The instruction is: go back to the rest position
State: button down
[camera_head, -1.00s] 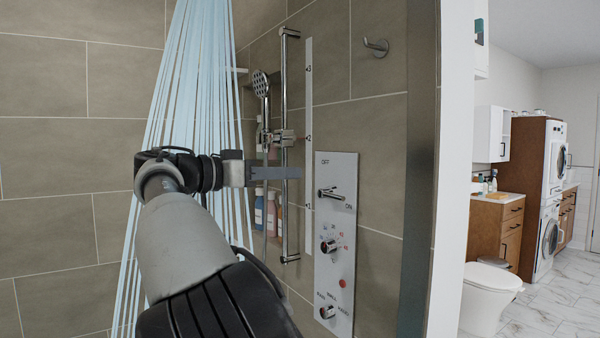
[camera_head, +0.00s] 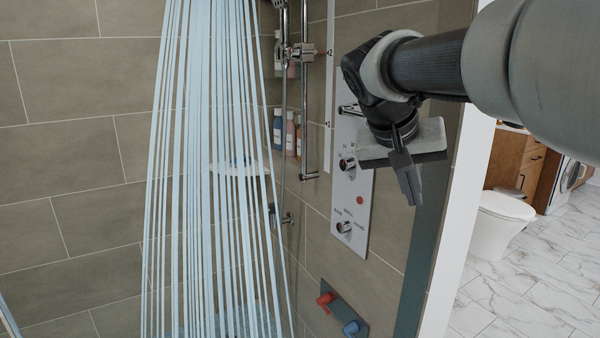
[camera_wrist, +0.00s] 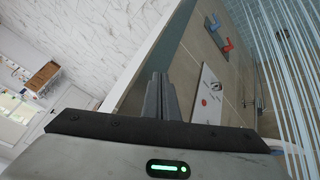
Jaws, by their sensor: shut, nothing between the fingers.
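My gripper (camera_head: 412,190) hangs from my arm at the upper right of the head view, in front of the shower wall and its right edge. Its fingers are together and empty, pointing down. In the wrist view my gripper (camera_wrist: 160,82) also shows closed fingers with nothing between them. The control panel (camera_head: 350,215) is behind and left of my gripper, and my arm hides its upper part. The panel (camera_wrist: 208,100) also shows to the right of the fingers in the wrist view. My gripper looks apart from it.
Water (camera_head: 205,200) streams down at the left. A red and blue tap plate (camera_head: 342,312) is low on the wall. A rail (camera_head: 305,100) and bottles (camera_head: 290,135) are behind. The wall edge (camera_head: 440,240) is close to my gripper. A toilet (camera_head: 500,222) stands outside at right.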

jog(key=s+a+f+n+y, duration=0.2)
jog(key=s+a+f+y, duration=0.1)
jog(key=s+f, duration=0.55)
jog(key=s+a+f+n+y, duration=0.25)
jog(key=s+f, duration=0.25)
jog(key=s, duration=0.7)
notch_tip(320, 180, up, 22)
jog(key=p, duration=2.2)
jog(key=shift+a+r+t, duration=0.2)
jog(key=shift+a+t, duration=0.05)
jog(key=shift+t, duration=0.15)
jog(key=shift+m, duration=0.25)
